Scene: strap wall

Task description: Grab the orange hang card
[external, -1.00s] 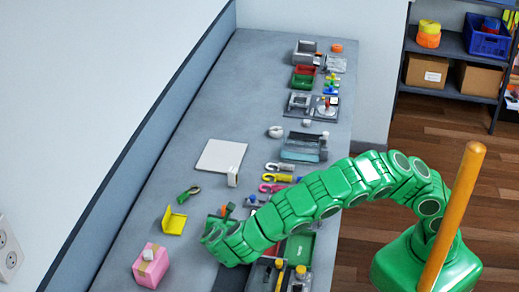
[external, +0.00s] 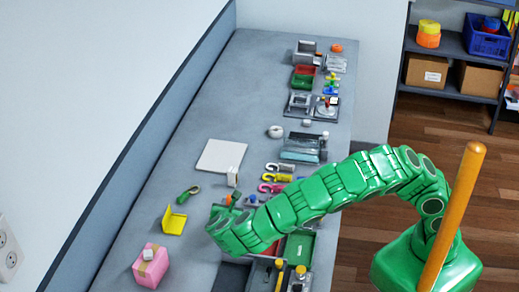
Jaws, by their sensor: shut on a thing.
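My gripper (external: 218,215) is at the left end of my green arm, low over the bench. Its fingers are mostly hidden behind my wrist. A small orange piece (external: 229,199), which looks like the orange hang card, shows just beyond the wrist. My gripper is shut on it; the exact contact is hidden.
The grey bench (external: 190,120) runs along the wall. A white board (external: 220,156), a yellow holder (external: 173,220), a green-handled tool (external: 189,193) and a pink box (external: 150,266) lie to the left. Coloured hooks (external: 273,188) and a green tray (external: 299,247) are near my arm.

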